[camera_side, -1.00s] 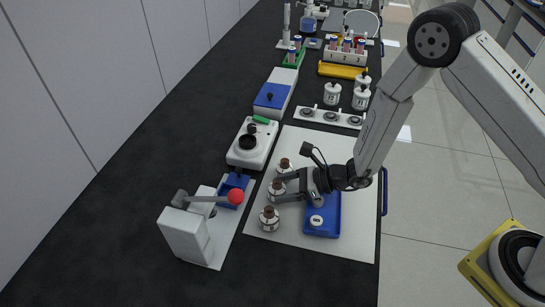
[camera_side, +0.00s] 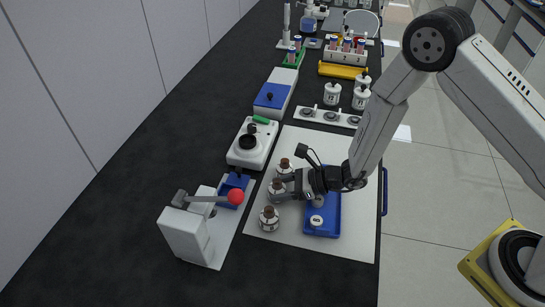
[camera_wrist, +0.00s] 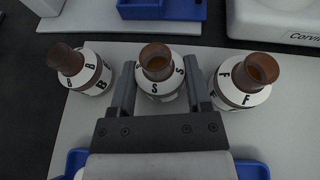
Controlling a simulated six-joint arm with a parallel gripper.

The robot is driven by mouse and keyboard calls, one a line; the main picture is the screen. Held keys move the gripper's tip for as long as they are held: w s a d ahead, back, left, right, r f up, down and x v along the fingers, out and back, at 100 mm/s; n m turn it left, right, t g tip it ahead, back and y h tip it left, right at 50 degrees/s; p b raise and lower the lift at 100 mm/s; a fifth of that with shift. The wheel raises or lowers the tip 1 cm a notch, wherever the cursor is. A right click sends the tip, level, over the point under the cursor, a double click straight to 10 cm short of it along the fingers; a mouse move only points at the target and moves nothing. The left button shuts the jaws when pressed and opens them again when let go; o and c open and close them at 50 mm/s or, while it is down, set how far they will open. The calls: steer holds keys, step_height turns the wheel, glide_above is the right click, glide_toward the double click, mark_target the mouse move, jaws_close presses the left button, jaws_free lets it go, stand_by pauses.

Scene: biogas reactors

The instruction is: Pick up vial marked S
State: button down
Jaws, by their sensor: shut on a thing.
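The vial marked S (camera_wrist: 158,76) stands between vial B (camera_wrist: 86,70) and vial F (camera_wrist: 241,84) in the wrist view. It has a brown neck and a white label with black letters. My gripper (camera_wrist: 157,85) has one finger on each side of the vial and is shut on it. In the side view, vial S (camera_side: 276,188) is the middle of three vials in a row on the white mat. My gripper (camera_side: 283,187) reaches it from the right. I cannot tell any gap between the vial and the mat.
A blue tray (camera_side: 331,222) with a white item lies under my gripper's wrist. A white device with a red knob (camera_side: 236,197) stands left of the vials. A white stirrer-like device (camera_side: 243,155) is behind them. The mat's front (camera_side: 300,250) is clear.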

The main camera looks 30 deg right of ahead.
mark_target(281, 182)
steer(key=shift+r, duration=0.2)
steer(key=shift+r, duration=4.8)
